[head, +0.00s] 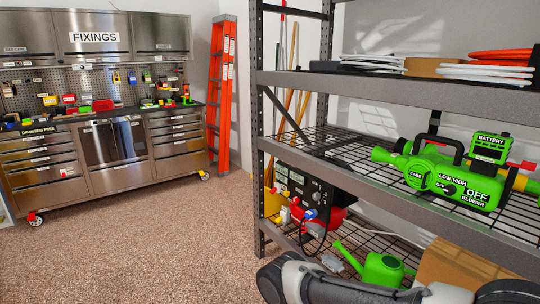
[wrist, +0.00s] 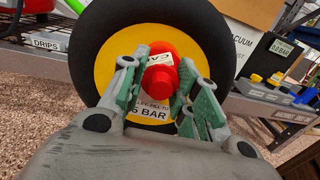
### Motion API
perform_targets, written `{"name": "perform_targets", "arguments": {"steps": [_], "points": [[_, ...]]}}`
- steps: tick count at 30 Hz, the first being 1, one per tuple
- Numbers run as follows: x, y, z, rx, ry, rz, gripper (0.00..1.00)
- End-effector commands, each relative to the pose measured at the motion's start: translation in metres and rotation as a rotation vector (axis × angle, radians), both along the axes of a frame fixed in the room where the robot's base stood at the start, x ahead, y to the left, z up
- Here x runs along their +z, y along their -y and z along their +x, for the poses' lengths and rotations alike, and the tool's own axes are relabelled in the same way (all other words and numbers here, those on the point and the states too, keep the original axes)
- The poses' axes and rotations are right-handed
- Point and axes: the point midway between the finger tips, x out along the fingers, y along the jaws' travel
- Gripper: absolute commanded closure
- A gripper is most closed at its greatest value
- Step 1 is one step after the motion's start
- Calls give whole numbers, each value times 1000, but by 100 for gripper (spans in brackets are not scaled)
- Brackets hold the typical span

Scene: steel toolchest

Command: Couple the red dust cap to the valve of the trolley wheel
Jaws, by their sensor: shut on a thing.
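In the wrist view, my gripper (wrist: 160,80) is shut on the red dust cap (wrist: 162,74), with a green-padded finger on each side of it. The cap bears a white label, partly covered. Behind it is the trolley wheel, a black tyre (wrist: 91,48) around a yellow hub (wrist: 118,50). The cap is in front of the hub's middle. I see no separate valve; the cap and fingers may hide it. I cannot tell whether the cap touches anything on the wheel. The wheel and my gripper are not visible in the head view.
A steel shelf rack (head: 420,93) holds a green blower (head: 450,178) and a green watering can (head: 378,270). My arm is low in front of it. A steel toolchest (head: 108,155) and orange ladder (head: 221,95) stand behind. The speckled floor at left (head: 130,245) is clear.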

Motion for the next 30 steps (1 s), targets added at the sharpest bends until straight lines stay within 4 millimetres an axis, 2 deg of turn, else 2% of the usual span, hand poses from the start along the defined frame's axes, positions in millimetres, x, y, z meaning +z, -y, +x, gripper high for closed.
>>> {"name": "perform_targets", "arguments": {"steps": [10, 21, 30], "points": [[-1, 1, 0, -1, 13, 10, 100], [-1, 1, 1, -4, 426, 264, 100], [-1, 1, 1, -4, 452, 280, 100]]}}
